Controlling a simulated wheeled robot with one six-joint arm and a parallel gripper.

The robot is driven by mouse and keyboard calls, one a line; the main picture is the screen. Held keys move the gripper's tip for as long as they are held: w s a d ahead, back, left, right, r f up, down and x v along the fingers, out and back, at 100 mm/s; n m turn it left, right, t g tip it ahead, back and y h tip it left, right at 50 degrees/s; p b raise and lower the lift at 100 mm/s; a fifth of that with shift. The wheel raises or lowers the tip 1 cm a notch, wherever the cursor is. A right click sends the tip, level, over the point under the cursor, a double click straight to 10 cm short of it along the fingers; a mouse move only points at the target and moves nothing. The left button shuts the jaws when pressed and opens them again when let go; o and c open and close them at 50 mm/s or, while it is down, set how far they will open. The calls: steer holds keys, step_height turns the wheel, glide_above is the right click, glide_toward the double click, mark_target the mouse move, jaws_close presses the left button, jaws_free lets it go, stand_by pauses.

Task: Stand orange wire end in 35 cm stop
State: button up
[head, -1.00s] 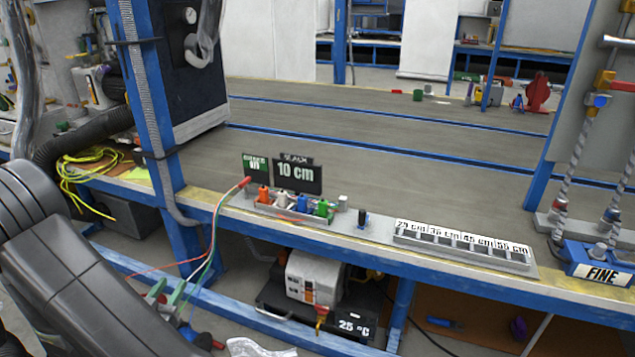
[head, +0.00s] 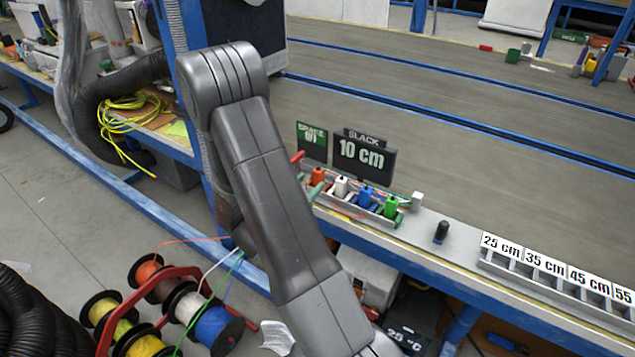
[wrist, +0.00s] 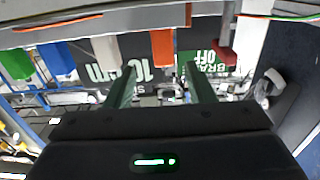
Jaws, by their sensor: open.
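The orange wire end (head: 318,177) stands at the left of a grey holder on the bench edge, in a row with white, blue and green ends. It also shows in the wrist view (wrist: 163,48), where the picture is upside down. There my gripper (wrist: 162,86) is open, with its two green-grey fingers apart and the orange end in line with the gap, just beyond the tips. The 35 cm stop (head: 545,263) is the second labelled slot of the grey rack at right, and looks empty.
A white end (head: 341,186), a blue end (head: 365,196) and a green end (head: 391,206) stand close by. A slack sign (head: 362,156) and a brake sign (head: 312,141) rise behind. A black peg (head: 441,232) stands before the rack. Wire spools (head: 190,305) are below.

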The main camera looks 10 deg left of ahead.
mark_target(322, 169)
steer(key=b+x, duration=0.1)
steer(key=x, duration=0.3)
steer(key=b+x, duration=0.1)
steer(key=x, duration=0.3)
steer(key=shift+w+a, duration=0.15)
steer(key=shift+a, duration=0.05)
steer(key=c, duration=1.1)
